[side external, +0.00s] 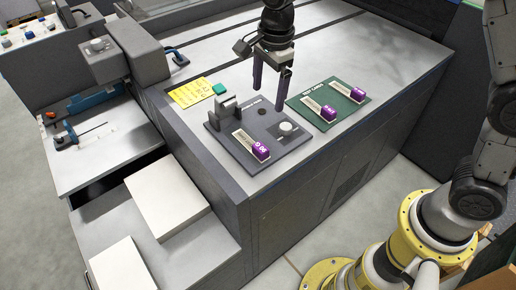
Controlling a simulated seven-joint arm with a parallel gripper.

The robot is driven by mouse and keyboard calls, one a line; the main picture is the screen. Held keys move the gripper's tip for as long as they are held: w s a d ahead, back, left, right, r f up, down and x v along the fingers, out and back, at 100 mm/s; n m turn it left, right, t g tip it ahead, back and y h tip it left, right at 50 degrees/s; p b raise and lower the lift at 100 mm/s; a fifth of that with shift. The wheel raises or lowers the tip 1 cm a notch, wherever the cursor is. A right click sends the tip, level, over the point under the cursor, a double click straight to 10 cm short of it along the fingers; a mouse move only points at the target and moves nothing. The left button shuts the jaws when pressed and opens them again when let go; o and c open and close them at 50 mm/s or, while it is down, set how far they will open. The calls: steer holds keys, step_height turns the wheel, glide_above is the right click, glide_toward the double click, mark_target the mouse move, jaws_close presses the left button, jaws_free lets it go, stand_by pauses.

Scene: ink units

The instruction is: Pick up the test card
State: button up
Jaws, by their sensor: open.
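Two test cards, each with a white strip and a purple block, lie on the green mat (348,94): one at its left (318,108) and one at its upper right (347,91). A third, similar card (250,146) lies at the front left of the dark grey fixture plate (291,151). My gripper (271,84) points down with its two dark fingers apart and nothing visible between them. In the picture it is above the fixture plate, left of the green mat. Its exact height is hard to tell.
The fixture plate carries a raised grey block (226,107) and a round light knob (286,128). A yellow note (191,92) and a small green block (220,88) lie behind it. White paper stacks (166,199) sit lower left. The metal top (385,50) is clear at upper right.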

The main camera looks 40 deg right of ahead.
steer(key=g, duration=0.1)
glide_above(261, 147)
step_height(261, 147, down, 5)
steer(key=shift+n, duration=0.3)
step_height(261, 147, down, 6)
steer(key=shift+s+d+f, duration=0.1)
steer(key=shift+d+f, duration=0.05)
steer(key=shift+f, duration=0.1)
steer(key=shift+a+f, duration=0.2)
steer(key=shift+f, duration=3)
steer(key=c, duration=1.4)
steer(key=shift+r, duration=0.1)
steer(key=shift+c, duration=0.2)
